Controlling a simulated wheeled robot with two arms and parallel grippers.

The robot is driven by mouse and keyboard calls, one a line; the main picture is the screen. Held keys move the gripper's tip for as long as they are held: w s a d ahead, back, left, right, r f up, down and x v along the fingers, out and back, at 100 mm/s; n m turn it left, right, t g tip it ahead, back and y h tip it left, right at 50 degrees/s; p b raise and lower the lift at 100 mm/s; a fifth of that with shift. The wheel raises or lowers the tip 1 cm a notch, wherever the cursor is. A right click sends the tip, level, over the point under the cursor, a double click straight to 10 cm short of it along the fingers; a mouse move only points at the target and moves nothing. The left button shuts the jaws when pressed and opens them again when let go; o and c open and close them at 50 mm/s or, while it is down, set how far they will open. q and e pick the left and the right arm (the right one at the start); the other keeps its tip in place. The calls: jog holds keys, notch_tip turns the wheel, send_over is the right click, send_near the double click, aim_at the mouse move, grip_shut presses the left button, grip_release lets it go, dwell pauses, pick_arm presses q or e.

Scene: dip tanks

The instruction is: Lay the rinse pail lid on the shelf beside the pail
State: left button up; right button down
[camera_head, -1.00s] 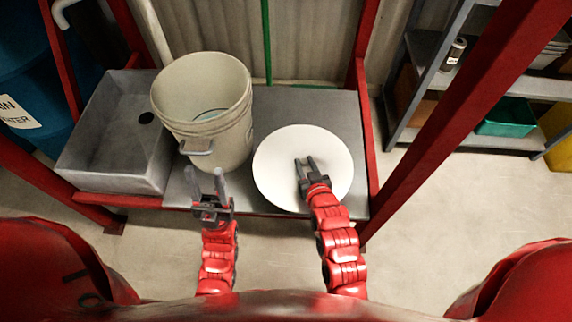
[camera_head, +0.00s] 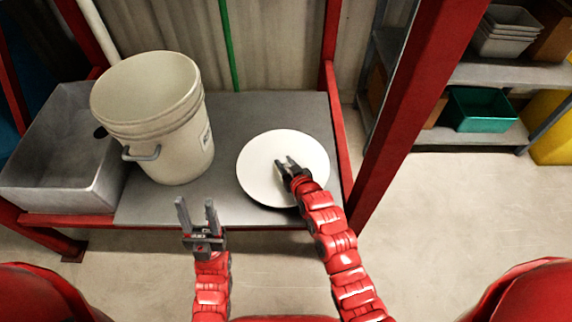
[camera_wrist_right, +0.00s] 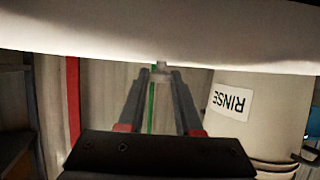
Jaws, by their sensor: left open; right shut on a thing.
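The rinse pail (camera_head: 168,155) stands open and upright on the grey shelf (camera_head: 235,112), left of middle. The wrist view shows its RINSE label (camera_wrist_right: 231,100) upside down. The round white lid (camera_head: 260,183) is flat, right of the pail and apart from it, over the shelf's right part. My right gripper (camera_head: 284,161) is shut on the lid's small knob (camera_wrist_right: 161,66). A dark shadow shows along the lid's front edge; I cannot tell whether the lid touches the shelf. My left gripper (camera_head: 195,199) is open and empty, in front of the pail near the shelf's front edge.
A grey sink (camera_head: 62,190) adjoins the pail on the left. Red posts (camera_head: 335,110) bound the shelf on the right. Bare shelf shows between pail and lid and behind the lid. A rack (camera_head: 475,135) with a green bin (camera_head: 483,108) stands at right.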

aim_at(289, 165)
jog(key=w, duration=0.1)
jog(key=w+d, duration=0.1)
jog(key=w, duration=0.1)
jog(key=shift+w+f+b, duration=0.1)
jog(key=shift+f+b, duration=0.05)
jog(key=shift+b, duration=0.25)
notch_tip(289, 165, down, 3)
jog(key=shift+f+b, duration=0.2)
jog(key=shift+b, duration=0.35)
jog(key=shift+r, duration=0.1)
jog(key=shift+f, duration=0.25)
jog(key=c, duration=0.6)
grip_release()
